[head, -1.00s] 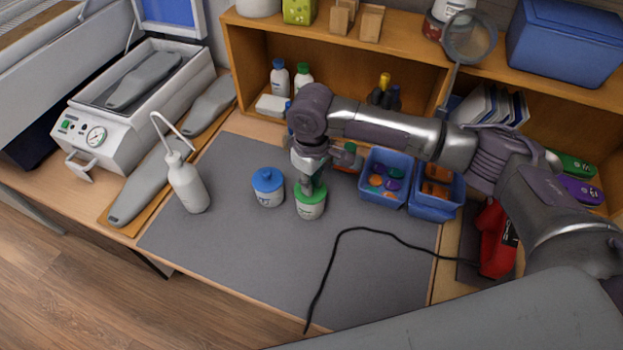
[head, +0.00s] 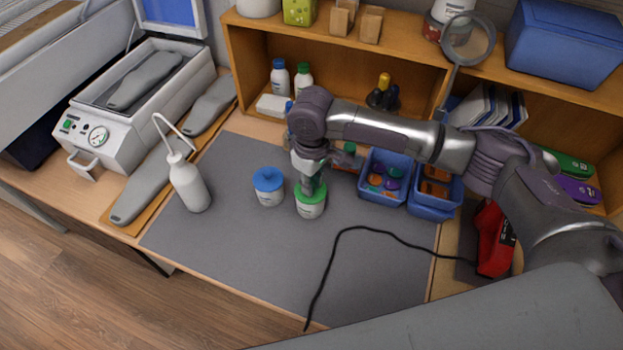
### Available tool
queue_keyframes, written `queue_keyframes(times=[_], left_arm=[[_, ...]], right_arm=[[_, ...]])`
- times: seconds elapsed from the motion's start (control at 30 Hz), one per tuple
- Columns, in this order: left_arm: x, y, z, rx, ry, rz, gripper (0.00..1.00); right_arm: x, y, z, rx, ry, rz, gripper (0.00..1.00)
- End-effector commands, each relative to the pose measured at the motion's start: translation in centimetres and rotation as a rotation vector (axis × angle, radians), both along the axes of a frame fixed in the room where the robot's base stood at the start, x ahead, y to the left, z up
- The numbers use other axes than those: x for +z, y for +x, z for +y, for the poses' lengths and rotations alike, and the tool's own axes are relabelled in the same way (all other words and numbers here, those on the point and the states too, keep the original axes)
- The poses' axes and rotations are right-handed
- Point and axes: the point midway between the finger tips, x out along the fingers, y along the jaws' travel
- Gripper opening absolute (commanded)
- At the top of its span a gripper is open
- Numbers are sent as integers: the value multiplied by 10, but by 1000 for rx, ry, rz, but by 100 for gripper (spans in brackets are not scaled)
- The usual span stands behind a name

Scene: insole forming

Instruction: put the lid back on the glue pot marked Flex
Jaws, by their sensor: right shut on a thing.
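Two glue pots stand on the grey mat (head: 240,250). One pot (head: 310,209) has a green lid (head: 312,193) on its top. The other pot (head: 270,197) has a blue lid (head: 268,179) with a knob on its top. The print on both labels is too small to read, so I cannot tell which is Flex. My right gripper (head: 310,185) points down at the green lid and is shut on its knob, with the fingers partly hidden by the wrist. I cannot tell whether the green lid is fully seated. My left gripper is out of view.
A white squeeze bottle (head: 188,185) with a bent spout stands left of the pots. Blue bins (head: 384,191) with small coloured parts are behind to the right. A black cable (head: 345,234) crosses the mat's right side. The mat's front left is clear.

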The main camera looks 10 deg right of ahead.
Motion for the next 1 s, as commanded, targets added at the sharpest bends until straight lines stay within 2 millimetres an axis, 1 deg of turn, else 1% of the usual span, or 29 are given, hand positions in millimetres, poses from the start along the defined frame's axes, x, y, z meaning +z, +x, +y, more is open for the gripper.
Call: queue_keyframes(times=[0.5, 1.0], left_arm=[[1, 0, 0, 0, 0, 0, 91], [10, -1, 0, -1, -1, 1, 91]], right_arm=[[0, 0, 0, 0, 0, 0, 0], [1, 0, 0, 1, 0, 0, 0]])
